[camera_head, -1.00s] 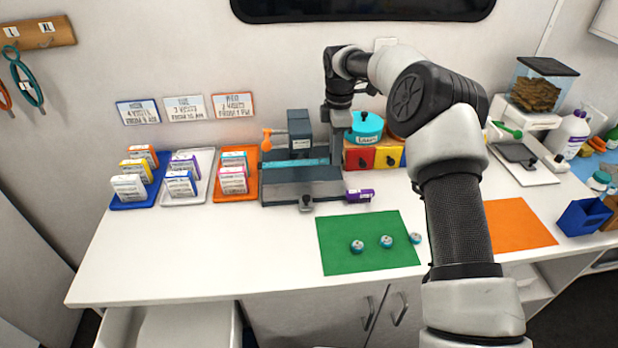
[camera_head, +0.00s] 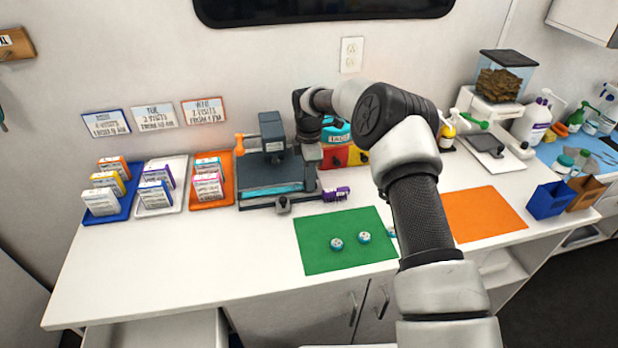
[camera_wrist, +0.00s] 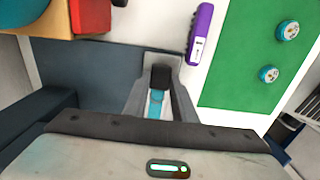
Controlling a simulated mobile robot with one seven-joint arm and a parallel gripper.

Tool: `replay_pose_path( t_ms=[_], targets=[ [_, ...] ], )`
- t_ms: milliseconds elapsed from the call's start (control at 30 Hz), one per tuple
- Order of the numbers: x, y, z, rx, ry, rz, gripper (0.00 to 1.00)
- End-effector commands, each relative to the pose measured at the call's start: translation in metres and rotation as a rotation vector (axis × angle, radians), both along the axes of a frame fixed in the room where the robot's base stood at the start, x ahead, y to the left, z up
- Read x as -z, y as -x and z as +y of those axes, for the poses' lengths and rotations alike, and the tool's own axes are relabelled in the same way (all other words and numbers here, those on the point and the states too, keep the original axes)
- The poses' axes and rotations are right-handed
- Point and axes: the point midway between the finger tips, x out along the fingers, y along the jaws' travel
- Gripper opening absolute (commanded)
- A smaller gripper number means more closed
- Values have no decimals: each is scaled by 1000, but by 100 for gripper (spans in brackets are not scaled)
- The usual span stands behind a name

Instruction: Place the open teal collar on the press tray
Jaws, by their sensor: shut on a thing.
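The teal collar (camera_head: 287,188) shows as a flat straight strip low over the dark slate press tray (camera_head: 252,178), near its front edge; I cannot tell whether it touches the tray. My gripper (camera_head: 312,178) is at the right end of the strip, pointing down. In the wrist view my gripper (camera_wrist: 156,100) is shut with a teal piece of the collar (camera_wrist: 155,107) between its fingers, over the slate tray (camera_wrist: 100,75). The press (camera_head: 271,140), with an orange handle, stands behind the tray. The fingertips are small and partly unclear in the head view.
A purple labelled item (camera_head: 336,194) lies right of the tray. A green mat (camera_head: 325,255) holds small teal round pieces. Card trays stand left, with the orange tray (camera_head: 227,195) close to the press. Coloured bins (camera_head: 345,156) stand behind my arm. The front left counter is clear.

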Motion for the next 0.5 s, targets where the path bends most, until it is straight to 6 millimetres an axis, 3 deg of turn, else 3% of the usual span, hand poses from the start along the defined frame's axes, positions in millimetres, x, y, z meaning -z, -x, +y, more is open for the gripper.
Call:
replay_pose_path(
  t_ms=[100, 133, 233, 500],
  targets=[
    [5, 0, 0, 0, 0, 0, 3],
    [3, 0, 0, 0, 0, 0, 28],
    [3, 0, 0, 0, 0, 0, 43],
    [2, 0, 0, 0, 0, 0, 43]
  ],
)
